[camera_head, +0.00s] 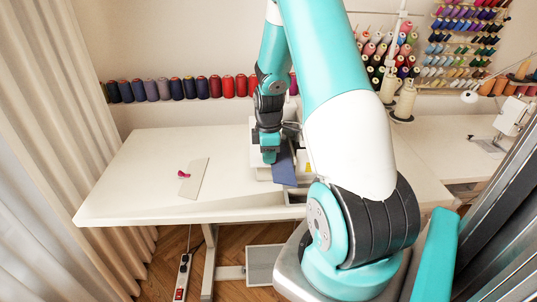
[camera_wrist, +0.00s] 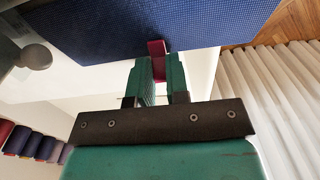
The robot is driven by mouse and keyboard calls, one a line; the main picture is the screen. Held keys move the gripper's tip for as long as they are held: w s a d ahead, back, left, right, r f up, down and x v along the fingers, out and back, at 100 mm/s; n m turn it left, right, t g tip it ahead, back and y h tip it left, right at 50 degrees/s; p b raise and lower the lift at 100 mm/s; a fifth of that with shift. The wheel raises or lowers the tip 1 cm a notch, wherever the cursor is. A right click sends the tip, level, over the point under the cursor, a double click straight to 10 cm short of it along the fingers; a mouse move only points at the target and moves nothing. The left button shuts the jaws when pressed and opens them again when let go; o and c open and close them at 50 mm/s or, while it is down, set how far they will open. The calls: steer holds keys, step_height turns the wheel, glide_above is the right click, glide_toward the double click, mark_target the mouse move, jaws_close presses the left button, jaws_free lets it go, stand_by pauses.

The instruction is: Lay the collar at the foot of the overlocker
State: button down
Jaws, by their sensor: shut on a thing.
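A flat dark blue fabric piece (camera_head: 284,165), probably the collar, hangs tilted at my gripper (camera_head: 269,157) over the table. In the wrist view the blue piece (camera_wrist: 200,22) spans the top, with a magenta clip (camera_wrist: 157,58) at its edge. My gripper's green fingers (camera_wrist: 160,72) are shut on that clip. A white machine (camera_head: 306,158), probably the overlocker, stands on the table behind my arm, mostly hidden. I cannot tell whether the blue piece touches the machine or table.
A cream strip (camera_head: 194,181) with a pink clip (camera_head: 184,174) lies on the left of the white table (camera_head: 130,185). Bare table surrounds it. Thread spools (camera_head: 190,88) line the back wall. Another sewing machine (camera_head: 511,117) stands at the right. A power strip (camera_head: 183,277) lies on the floor.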

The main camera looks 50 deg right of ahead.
steer(key=shift+f, duration=0.1)
steer(key=c, duration=1)
jaws_free()
steer(key=shift+c, duration=0.2)
step_height(320, 180, up, 17)
steer(key=shift+r+b, duration=0.2)
steer(key=shift+b, duration=0.2)
steer(key=s+a+r+t+y, duration=0.1)
steer(key=a+r, duration=0.1)
steer(key=a, duration=1.1)
steer(key=s+a+r+y, duration=0.1)
steer(key=a, duration=1.1)
steer(key=s+a+m+g+y, duration=0.1)
steer(key=s+a+y, duration=0.1)
steer(key=s+a, duration=1)
steer(key=shift+s+a, duration=0.35)
steer(key=shift+a, duration=0.6)
